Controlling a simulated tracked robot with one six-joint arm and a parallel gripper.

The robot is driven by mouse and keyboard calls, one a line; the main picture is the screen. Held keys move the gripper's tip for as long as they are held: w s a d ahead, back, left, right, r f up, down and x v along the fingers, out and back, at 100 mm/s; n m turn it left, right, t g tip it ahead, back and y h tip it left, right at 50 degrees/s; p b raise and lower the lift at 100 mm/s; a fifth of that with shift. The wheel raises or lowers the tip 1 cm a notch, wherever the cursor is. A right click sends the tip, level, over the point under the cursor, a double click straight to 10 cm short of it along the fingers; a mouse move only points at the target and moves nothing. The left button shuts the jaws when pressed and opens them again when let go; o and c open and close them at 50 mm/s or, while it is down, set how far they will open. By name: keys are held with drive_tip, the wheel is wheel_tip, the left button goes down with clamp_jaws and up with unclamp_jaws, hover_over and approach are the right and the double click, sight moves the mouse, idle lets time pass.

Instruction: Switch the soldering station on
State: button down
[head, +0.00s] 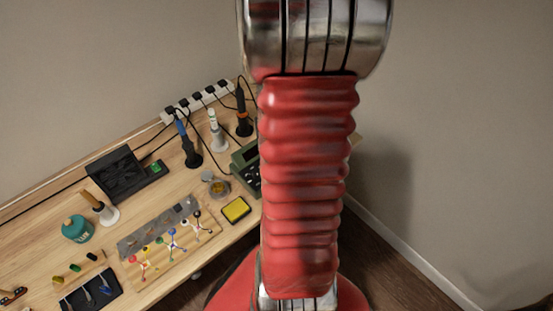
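A grey-green box (240,158) with a dark display and dark buttons stands at the right end of the workbench. My red arm hides its right part. It looks like the soldering station, but I cannot make out its switch or whether it is on. A blue-handled iron (183,132) and a black-and-orange tool (242,113) stand upright in dark holders behind it. My gripper is out of view; only my arm shows, crossing the middle of the head view.
A black fan-like unit (112,172) with a green switch (155,168) stands left. A power strip (197,102) runs along the wall. A yellow sponge (236,209), small brass-coloured pot (219,187), circuit-part board (143,262) and teal jar (76,228) crowd the bench (40,230).

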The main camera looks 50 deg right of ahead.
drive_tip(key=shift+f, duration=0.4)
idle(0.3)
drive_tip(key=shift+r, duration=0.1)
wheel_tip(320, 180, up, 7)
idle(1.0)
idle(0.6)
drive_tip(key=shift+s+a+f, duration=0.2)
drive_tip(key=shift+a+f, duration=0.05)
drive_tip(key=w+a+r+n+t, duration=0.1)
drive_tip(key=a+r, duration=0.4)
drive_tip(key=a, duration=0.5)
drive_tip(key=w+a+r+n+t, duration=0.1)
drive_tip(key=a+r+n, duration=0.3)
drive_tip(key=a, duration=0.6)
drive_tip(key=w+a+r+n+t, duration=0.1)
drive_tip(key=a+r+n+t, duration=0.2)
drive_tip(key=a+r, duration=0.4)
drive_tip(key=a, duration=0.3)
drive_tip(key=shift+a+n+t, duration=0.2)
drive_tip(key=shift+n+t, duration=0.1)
